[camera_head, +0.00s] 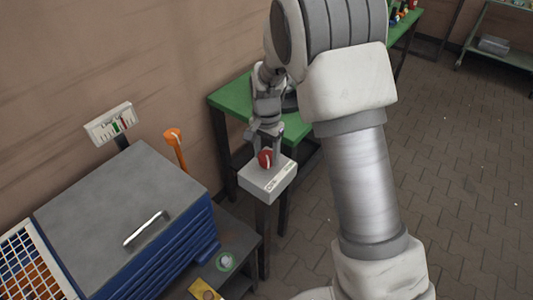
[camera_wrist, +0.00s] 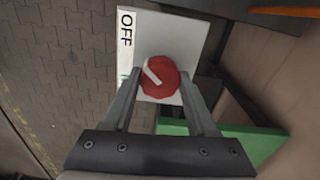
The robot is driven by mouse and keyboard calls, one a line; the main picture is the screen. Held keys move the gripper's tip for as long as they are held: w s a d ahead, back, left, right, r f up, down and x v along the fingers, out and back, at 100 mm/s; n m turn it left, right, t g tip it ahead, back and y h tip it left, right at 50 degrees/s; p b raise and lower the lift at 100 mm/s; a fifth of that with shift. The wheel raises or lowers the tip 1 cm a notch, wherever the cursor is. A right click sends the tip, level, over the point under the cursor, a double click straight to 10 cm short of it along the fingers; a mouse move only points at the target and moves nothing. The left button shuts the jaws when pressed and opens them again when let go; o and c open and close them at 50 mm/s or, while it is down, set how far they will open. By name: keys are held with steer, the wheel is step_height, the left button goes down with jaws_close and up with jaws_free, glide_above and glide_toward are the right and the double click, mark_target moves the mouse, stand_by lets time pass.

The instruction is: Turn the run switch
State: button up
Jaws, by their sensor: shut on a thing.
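The run switch is a red round knob (camera_head: 265,159) with a white pointer bar, on top of a pale grey box (camera_head: 259,183) on a post. In the wrist view the red knob (camera_wrist: 160,77) sits on the white box face (camera_wrist: 180,35), beside a label strip reading OFF (camera_wrist: 125,28). The pointer bar is slanted there. My gripper (camera_head: 265,150) comes down onto the box from above. In the wrist view my gripper (camera_wrist: 160,88) has a finger on each side of the knob, shut on it. The rest of the label is hidden by a finger.
A green-topped table (camera_head: 234,97) stands right behind the box. A blue drawer cabinet (camera_head: 165,245) with a grey top and a metal bar handle is at left. An orange post (camera_head: 176,148) and a small gauge panel (camera_head: 111,123) stand near the wall. Paved floor is open at right.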

mark_target(267, 155)
steer(key=o, duration=1.4)
steer(key=shift+c, duration=0.2)
step_height(267, 155, up, 18)
steer(key=p, duration=0.1)
steer(key=shift+f+p, duration=0.25)
steer(key=shift+p, duration=0.1)
